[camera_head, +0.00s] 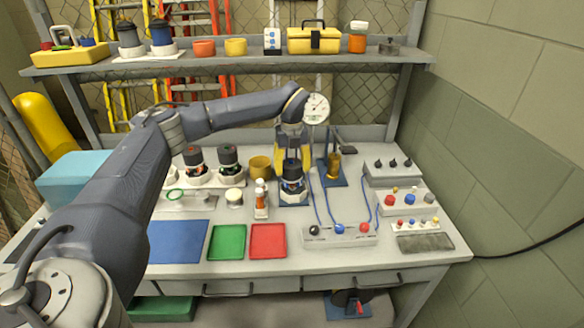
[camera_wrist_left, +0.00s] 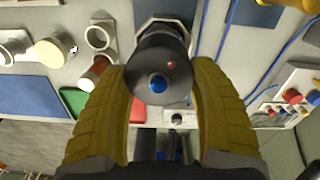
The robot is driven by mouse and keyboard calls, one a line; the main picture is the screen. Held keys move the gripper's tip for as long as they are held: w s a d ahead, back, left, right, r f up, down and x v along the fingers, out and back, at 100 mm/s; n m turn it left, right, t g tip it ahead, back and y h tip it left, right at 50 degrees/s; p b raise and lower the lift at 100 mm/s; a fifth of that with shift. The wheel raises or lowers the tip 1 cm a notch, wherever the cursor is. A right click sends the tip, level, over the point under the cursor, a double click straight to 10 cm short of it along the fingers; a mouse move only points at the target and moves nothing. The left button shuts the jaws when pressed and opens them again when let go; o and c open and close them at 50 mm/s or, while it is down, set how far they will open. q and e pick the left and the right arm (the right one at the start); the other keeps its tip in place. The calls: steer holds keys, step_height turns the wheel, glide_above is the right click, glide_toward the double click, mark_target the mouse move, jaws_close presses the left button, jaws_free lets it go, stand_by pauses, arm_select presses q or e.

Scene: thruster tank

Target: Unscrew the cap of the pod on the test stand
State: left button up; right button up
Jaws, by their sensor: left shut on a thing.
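The pod (camera_head: 292,187) stands upright on the blue test stand (camera_head: 305,199), right of the middle of the bench. In the left wrist view its dark round cap (camera_wrist_left: 152,62) shows from above, with a blue centre dot and a small red dot. My left gripper (camera_head: 292,168) comes down from above with its yellow fingers on either side of the cap. In the left wrist view the left gripper (camera_wrist_left: 161,92) is shut on the cap. The gripper hides part of the pod top in the head view. My right gripper is not in view.
Left of the stand are two dark-topped pods (camera_head: 229,160) and an orange bottle (camera_head: 261,204). A green tray (camera_head: 227,243) and a red tray (camera_head: 268,241) lie in front.

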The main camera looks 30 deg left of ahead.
arm_select(q)
steer(key=n, duration=0.4)
steer(key=shift+s+a+f+n, duration=0.15)
steer(key=shift+f+n, duration=0.05)
steer(key=shift+n, duration=0.2)
steer(key=o, duration=1)
steer(key=shift+o, duration=0.9)
steer(key=shift+r, duration=0.1)
